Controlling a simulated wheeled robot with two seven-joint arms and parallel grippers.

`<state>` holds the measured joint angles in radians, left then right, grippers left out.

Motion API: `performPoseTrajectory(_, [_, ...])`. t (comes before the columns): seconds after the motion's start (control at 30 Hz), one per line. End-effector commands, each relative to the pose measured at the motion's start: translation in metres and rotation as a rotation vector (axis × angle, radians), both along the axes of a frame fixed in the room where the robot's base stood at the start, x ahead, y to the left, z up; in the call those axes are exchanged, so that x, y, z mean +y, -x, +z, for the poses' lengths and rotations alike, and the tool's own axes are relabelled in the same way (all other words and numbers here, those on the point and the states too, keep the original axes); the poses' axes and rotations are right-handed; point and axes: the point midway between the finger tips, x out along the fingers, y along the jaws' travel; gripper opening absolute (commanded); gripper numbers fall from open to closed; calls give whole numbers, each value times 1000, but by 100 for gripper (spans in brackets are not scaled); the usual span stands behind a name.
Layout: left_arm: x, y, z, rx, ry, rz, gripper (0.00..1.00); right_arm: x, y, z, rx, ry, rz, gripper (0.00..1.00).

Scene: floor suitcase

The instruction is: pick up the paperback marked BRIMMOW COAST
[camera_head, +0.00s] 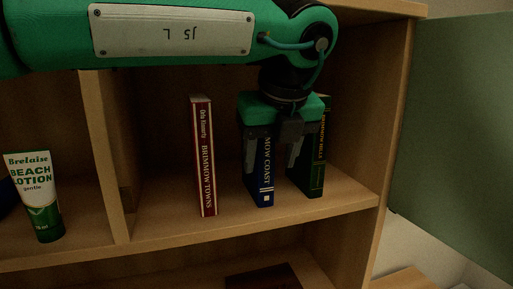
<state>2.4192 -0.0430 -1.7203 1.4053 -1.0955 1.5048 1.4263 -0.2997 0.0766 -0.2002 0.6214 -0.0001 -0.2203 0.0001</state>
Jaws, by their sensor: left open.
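A blue paperback (266,172) stands upright on the shelf, and its spine reads "MOW COAST" where it shows. The upper part of its spine is hidden by my left gripper (271,163). The gripper is open, pointing down, with one finger to the left of the blue book and the other to its right. I cannot tell whether the fingers touch it. My right gripper is not in view.
A red book (205,160) marked BRIMMOW TOWNS stands to the left. A dark green book (316,170) stands close on the right. A lotion tube (36,197) stands beyond the wooden divider (106,150). Shelf space between the red and blue books is clear.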

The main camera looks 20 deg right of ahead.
Motion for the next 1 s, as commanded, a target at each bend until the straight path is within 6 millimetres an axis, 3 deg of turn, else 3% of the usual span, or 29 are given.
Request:
performPoseTrajectory(0.3, [1, -12, -41, 2, -1, 2, 53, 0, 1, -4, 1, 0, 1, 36])
performPoseTrajectory(1.0, [1, -12, -44, 1, -1, 0, 53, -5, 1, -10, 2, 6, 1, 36])
